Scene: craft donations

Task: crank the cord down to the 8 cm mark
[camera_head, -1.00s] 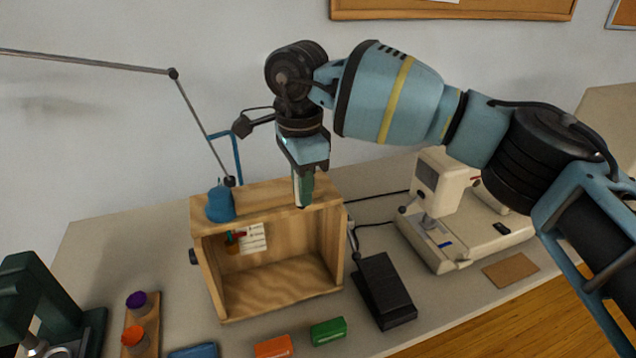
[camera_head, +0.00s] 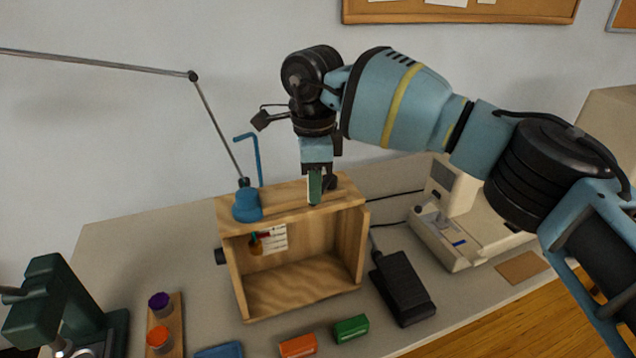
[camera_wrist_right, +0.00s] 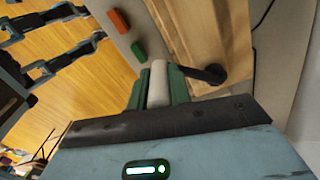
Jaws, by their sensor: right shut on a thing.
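An open-fronted wooden box (camera_head: 356,245) stands on the table. Inside it hangs a white card (camera_head: 274,237) with lines, with small red and teal parts and an orange-brown piece (camera_head: 256,248) at its left. The marks are too small to read. My right gripper (camera_head: 314,190) points down at the box's top, towards its right end. In the right wrist view its green fingers are shut on a pale cylindrical handle (camera_wrist_right: 158,85). A black crank arm (camera_wrist_right: 205,74) shows beside the handle, against the box; how they join is partly hidden. My left gripper is not identifiable.
A blue lamp head (camera_head: 248,206) stands at the box's top left. A black pedal (camera_head: 402,288) and a sewing machine (camera_head: 450,225) are at the right. Orange (camera_head: 298,345) and green (camera_head: 350,328) blocks lie in front. A dark green machine (camera_head: 50,310) stands at left.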

